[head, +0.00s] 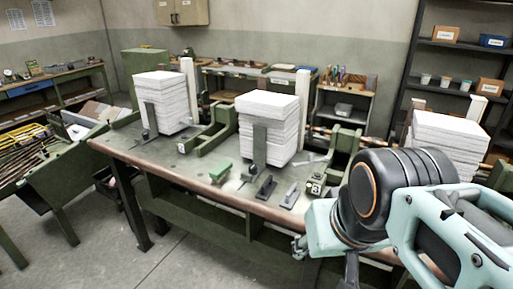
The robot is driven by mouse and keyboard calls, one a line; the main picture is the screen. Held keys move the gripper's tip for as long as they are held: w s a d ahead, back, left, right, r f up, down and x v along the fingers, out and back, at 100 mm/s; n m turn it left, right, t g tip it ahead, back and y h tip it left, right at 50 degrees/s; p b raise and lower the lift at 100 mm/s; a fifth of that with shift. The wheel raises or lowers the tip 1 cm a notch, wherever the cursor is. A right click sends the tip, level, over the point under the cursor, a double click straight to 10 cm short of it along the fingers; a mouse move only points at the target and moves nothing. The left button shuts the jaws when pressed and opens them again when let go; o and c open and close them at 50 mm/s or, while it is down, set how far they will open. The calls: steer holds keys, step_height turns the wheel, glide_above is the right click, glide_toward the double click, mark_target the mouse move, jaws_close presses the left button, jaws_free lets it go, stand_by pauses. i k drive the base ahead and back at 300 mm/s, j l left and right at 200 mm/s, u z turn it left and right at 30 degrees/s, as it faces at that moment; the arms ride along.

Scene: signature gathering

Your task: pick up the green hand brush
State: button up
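The green hand brush is probably the small green block-shaped thing (221,170) lying on the workbench (190,168) near its front edge, left of the middle paper stack. It is too small to make out bristles or a handle. My arm comes in from the right, in front of the bench's right part. My gripper (324,270) is only partly in view at the bottom, below the pale teal wrist. It is right of the green thing and apart from it. Its fingers are cut off by the frame, so its opening does not show.
White paper stacks (161,103) stand on the bench between upright plates. Dark metal pieces (265,187) lie right of the green thing, near the front edge. Green clamp-like fixtures (215,133) stand between the stacks. Bare floor (190,262) lies in front; shelves (455,60) stand behind.

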mark_target(220, 172)
steer(key=i+j, duration=1.1)
steer(key=i+j+u, duration=0.2)
steer(key=i, duration=0.2)
steer(key=i+u, duration=0.15)
steer(key=i, duration=0.2)
steer(key=k+j+z, duration=0.25)
steer(key=i+l, duration=0.1)
